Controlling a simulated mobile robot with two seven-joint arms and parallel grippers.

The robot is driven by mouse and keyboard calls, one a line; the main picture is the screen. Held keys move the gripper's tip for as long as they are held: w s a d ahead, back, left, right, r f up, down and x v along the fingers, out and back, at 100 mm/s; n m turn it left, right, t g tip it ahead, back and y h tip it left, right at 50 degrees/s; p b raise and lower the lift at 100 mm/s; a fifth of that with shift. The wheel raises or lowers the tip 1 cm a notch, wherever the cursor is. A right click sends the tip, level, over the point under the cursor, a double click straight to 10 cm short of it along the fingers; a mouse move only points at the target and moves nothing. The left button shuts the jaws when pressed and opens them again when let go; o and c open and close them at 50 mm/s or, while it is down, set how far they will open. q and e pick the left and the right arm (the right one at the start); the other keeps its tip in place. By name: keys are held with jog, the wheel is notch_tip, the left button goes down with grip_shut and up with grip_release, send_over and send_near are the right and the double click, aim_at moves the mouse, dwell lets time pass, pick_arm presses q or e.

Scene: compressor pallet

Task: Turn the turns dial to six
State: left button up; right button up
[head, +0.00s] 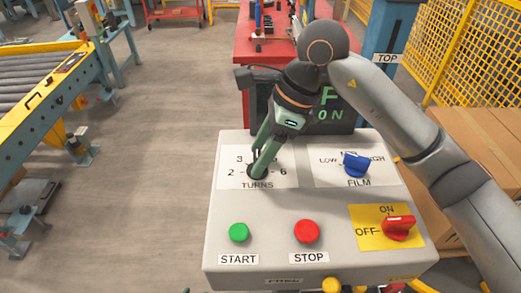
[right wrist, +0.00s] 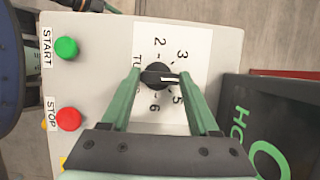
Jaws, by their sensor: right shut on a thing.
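The turns dial (right wrist: 157,76) is a black round knob with a white pointer line, set on a white label on the grey control box (head: 225,222). In the right wrist view the pointer lies toward the space between the 3 and the 5, about where a 4 sits; the 4 itself is hidden. The 6 (right wrist: 154,108) is visible. My right gripper (right wrist: 161,75) has its green fingers on either side of the dial, shut on it. In the head view the right gripper (head: 261,166) largely covers the dial.
The box also carries a green start button (head: 238,232), a red stop button (head: 307,231), a blue film knob (head: 357,165) and a red on/off switch (head: 398,227). A dark display (head: 338,115) stands behind the dial. Cartons (head: 480,135) and yellow fencing are at right.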

jog(key=c, duration=0.4)
jog(key=shift+c, duration=0.2)
